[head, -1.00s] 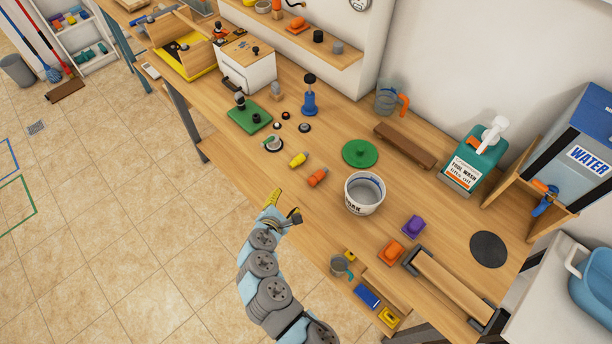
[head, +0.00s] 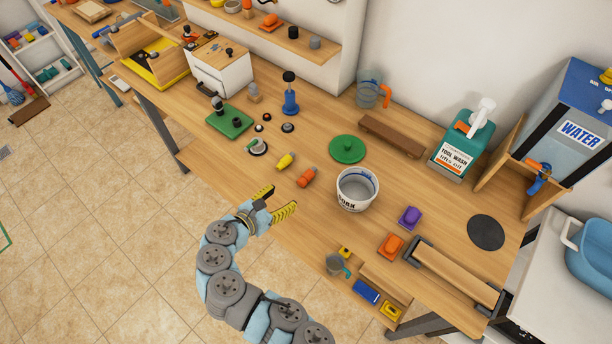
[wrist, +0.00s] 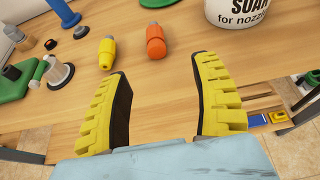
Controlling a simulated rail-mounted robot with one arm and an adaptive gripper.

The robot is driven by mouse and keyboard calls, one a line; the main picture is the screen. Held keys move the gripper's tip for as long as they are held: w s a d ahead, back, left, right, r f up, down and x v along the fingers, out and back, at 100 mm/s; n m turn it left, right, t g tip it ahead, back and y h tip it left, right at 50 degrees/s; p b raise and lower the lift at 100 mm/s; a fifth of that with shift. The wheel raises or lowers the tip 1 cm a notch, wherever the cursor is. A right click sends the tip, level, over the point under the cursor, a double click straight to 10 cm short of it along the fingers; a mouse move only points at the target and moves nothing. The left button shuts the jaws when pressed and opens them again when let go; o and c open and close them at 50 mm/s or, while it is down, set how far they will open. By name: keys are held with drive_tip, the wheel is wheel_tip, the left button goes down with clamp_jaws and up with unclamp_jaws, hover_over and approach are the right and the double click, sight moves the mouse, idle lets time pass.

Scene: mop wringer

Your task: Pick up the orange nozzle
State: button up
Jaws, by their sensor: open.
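The orange nozzle (head: 306,177) lies on the wooden table, right of the yellow nozzle (head: 285,161). In the wrist view the orange nozzle (wrist: 156,42) is ahead of my gripper, between the lines of its two fingers and apart from them. The yellow nozzle (wrist: 107,54) lies just left of it. My gripper (head: 277,202) is open and empty by the table's front edge, its yellow ribbed fingers spread toward the nozzles. My gripper also shows in the wrist view (wrist: 162,85).
A white soak bucket (head: 355,190) stands right of the orange nozzle. A green disc (head: 347,149) lies behind it. A green board (head: 229,121) with dark fittings is further left. The table between my fingers and the nozzles is clear.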

sight(303, 178)
drive_tip(key=shift+p+x, duration=0.5)
drive_tip(key=shift+x, duration=3.75)
drive_tip(key=shift+w+d+f+p, duration=0.1)
drive_tip(key=shift+w+d+f, duration=0.1)
drive_tip(key=shift+w, duration=0.3)
drive_tip(key=shift+w+d+f+p, duration=0.1)
drive_tip(key=shift+w+d, duration=0.15)
drive_tip(key=shift+w, duration=0.25)
drive_tip(key=shift+w+d+f+p, duration=0.1)
drive_tip(key=shift+w+d+f, duration=0.1)
drive_tip(key=shift+w, duration=0.3)
drive_tip(key=shift+x, duration=0.9)
clamp_jaws()
